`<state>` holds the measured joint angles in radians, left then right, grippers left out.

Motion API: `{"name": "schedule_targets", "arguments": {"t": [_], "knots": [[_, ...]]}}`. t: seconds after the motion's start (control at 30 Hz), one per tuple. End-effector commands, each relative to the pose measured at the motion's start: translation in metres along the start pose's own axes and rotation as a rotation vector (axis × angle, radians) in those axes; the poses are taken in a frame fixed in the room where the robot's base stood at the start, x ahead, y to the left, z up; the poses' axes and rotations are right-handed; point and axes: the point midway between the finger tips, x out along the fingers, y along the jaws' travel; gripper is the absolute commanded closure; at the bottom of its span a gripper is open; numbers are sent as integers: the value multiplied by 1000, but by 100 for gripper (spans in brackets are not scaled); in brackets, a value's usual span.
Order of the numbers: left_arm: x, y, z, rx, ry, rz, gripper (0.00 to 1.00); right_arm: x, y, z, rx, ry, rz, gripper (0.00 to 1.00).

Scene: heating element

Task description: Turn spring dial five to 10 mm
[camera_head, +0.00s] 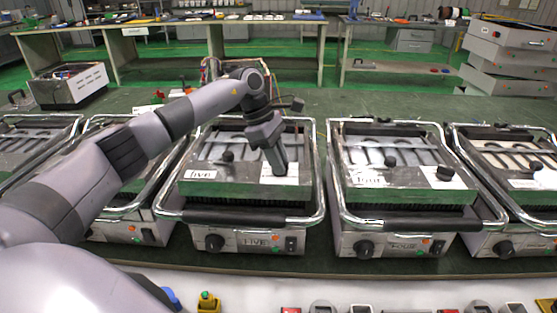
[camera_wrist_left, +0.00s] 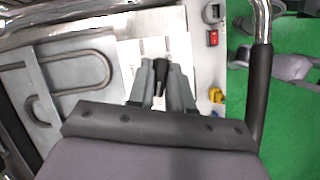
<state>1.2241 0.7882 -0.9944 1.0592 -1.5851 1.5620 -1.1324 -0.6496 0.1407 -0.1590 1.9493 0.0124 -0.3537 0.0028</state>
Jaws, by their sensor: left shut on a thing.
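The unit labelled five (camera_head: 250,189) stands in the middle of the row, with a "five" plate at the left of its top. My left gripper (camera_head: 279,171) reaches down over the white scale plate (camera_head: 293,179) at the right of that top. In the left wrist view my left gripper (camera_wrist_left: 162,80) is shut on a small black spring dial (camera_wrist_left: 160,76) between its fingers. The fingers largely hide the dial in the head view. The scale marks are too small to read. My right gripper is not in view.
Another black knob (camera_head: 227,157) sits on top of unit five, left of my gripper. The unit labelled four (camera_head: 405,190) stands to the right, with chrome rails between. A chrome rail with a black grip (camera_wrist_left: 258,90) is close to my wrist.

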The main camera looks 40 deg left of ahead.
Motion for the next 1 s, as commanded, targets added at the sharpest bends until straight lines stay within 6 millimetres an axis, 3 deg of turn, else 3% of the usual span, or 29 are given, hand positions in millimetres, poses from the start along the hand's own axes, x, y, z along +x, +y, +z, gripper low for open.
{"name": "schedule_targets", "arguments": {"t": [0.4,0.97,1.0], "knots": [[-1,1,1,177,0,-70,100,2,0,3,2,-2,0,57],[-1,1,0,200,2,-80,100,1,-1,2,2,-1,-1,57],[-1,1,0,199,2,-80,67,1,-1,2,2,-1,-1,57]]}}
